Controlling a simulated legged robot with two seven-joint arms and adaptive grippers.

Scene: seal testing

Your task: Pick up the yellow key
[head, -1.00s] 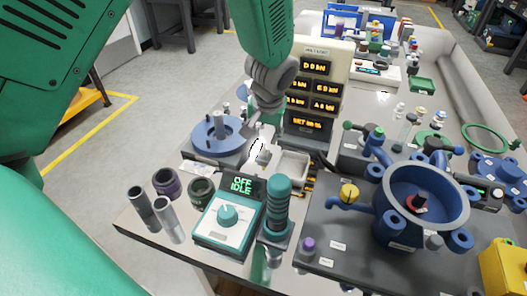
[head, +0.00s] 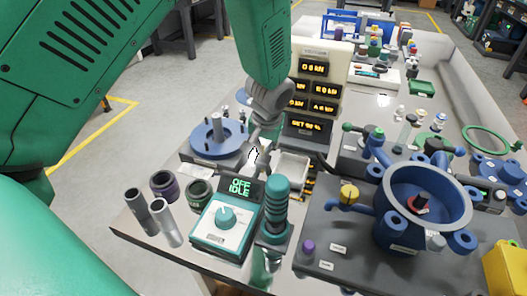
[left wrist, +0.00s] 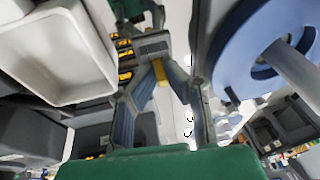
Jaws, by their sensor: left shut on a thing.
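My left gripper (head: 254,157) is low over the bench, between the blue flanged disc (head: 210,140) and the white tray (head: 293,168). In the left wrist view its fingers (left wrist: 158,78) close on a small yellow piece (left wrist: 160,72), which I take to be the yellow key. Only part of this piece shows, and in the head view I cannot make it out. In the left wrist view the white tray (left wrist: 70,60) is on the left and the blue disc (left wrist: 248,50) on the right, both close to the gripper. My right gripper is not in view.
A teal control box (head: 225,225) reading OFF IDLE and a teal-handled tool (head: 274,200) stand in front. Grey cylinders (head: 140,210) stand at the left edge. A display panel (head: 312,95) rises behind the gripper. A large blue vessel (head: 420,205) is at the right.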

